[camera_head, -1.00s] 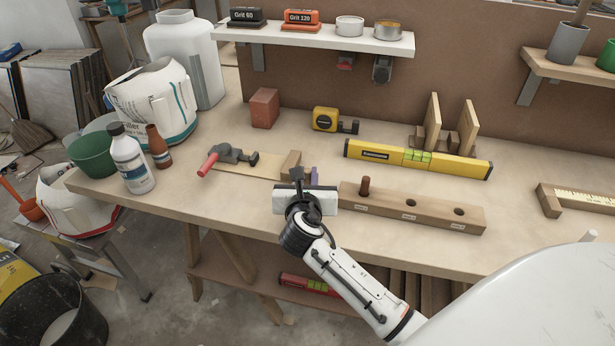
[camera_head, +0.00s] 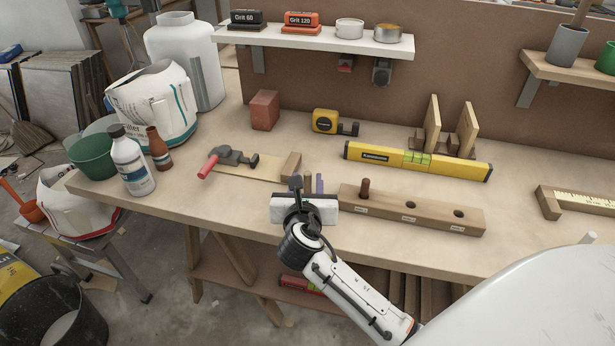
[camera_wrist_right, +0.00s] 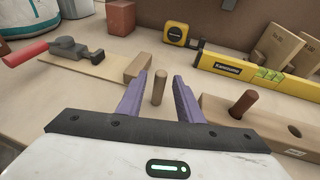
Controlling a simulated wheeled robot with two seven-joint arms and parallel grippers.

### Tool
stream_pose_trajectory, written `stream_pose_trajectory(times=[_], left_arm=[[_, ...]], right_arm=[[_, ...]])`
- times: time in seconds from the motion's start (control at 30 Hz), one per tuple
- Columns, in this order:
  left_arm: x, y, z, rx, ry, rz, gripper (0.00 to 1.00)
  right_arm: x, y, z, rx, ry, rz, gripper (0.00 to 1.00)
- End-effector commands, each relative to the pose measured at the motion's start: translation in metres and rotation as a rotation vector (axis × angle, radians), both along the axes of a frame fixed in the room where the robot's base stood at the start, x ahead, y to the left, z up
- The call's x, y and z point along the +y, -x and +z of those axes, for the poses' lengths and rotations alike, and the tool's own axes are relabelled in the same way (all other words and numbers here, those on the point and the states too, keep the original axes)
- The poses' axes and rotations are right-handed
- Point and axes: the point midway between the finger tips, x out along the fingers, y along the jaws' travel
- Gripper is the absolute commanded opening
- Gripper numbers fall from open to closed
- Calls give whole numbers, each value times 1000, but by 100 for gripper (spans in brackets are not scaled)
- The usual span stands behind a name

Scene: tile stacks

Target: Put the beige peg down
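The beige peg (camera_wrist_right: 159,87) stands upright on the bench between my right gripper's two purple fingers in the right wrist view, with a gap on each side. My right gripper (camera_wrist_right: 160,97) is open. In the head view, the right gripper (camera_head: 307,184) is near the bench's front edge, left of the wooden hole block (camera_head: 440,218), and the peg shows only as a small brown piece between the fingers. A dark brown peg (camera_head: 365,188) stands in the block's left hole. The middle and right holes look empty. My left gripper is not in view.
A clamp with a red handle (camera_head: 230,158) lies on a thin board to the left, beside a small wooden block (camera_head: 291,166). A yellow level (camera_head: 418,161), tape measure (camera_head: 326,121) and red-brown block (camera_head: 264,110) are farther back.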

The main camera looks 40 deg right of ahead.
Motion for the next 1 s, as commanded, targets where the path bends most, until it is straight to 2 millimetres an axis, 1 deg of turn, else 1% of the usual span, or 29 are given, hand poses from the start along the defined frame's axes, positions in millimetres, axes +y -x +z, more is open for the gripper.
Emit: stream_pose_trajectory(times=[0.03, 0.2, 0.4, 0.6, 1.0], left_arm=[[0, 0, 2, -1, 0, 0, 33], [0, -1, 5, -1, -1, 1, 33], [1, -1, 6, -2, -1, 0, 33], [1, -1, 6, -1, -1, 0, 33], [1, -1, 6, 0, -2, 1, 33]], right_arm=[[7, 10, 4, 1, -2, 1, 33], [29, 38, 15, 1, -2, 1, 33], [47, 62, 24, 0, 0, 0, 33], [53, 71, 28, 0, 0, -2, 33], [53, 71, 28, 0, 1, -2, 33]])
